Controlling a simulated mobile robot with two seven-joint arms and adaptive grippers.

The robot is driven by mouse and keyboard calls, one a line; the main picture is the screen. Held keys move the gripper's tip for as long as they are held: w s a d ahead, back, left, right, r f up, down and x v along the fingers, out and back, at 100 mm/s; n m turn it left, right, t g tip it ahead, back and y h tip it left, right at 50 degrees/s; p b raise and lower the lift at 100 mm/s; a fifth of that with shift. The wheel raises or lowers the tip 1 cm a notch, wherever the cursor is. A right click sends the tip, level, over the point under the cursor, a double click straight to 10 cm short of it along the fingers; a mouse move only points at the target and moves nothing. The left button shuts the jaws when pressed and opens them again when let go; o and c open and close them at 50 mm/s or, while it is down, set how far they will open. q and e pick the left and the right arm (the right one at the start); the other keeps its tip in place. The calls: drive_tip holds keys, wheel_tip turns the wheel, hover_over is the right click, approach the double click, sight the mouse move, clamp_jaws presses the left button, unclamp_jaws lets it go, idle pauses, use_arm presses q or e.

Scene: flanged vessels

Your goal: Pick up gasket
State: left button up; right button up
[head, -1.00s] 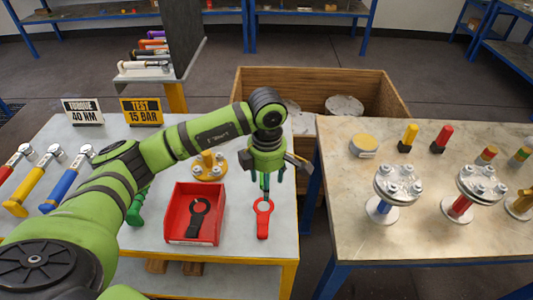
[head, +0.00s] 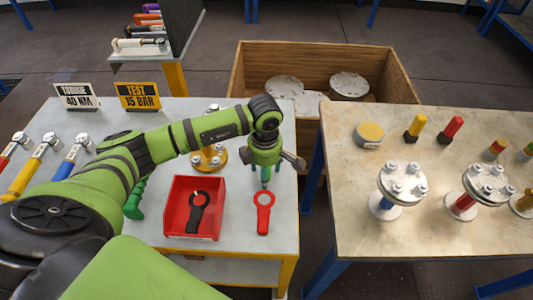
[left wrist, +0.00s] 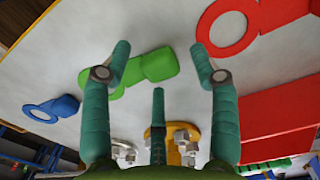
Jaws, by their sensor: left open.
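A flat red ring with a tab, likely a gasket (head: 264,228), lies on the table right of a red bin (head: 178,236). In the left wrist view the red ring (left wrist: 228,28) lies at the upper right. A black ring with a tab (head: 196,215) lies in the bin. My left gripper (head: 265,184) is open and empty, above the table just behind the red ring. In the left wrist view its fingertips (left wrist: 162,56) stand apart, with a green tabbed piece (left wrist: 158,65) below and between them. A blue ring (left wrist: 50,109) lies to the left there.
A yellow flange with bolts (head: 210,157) stands behind the bin. Wrenches (head: 65,165) and two signs (head: 139,96) are at the left. A wooden crate (head: 395,75) stands behind, between the tables. Flanged vessels (head: 402,180) stand on the right table (head: 355,225).

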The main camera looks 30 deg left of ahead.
use_arm(q)
drive_tip(key=c, duration=1.1)
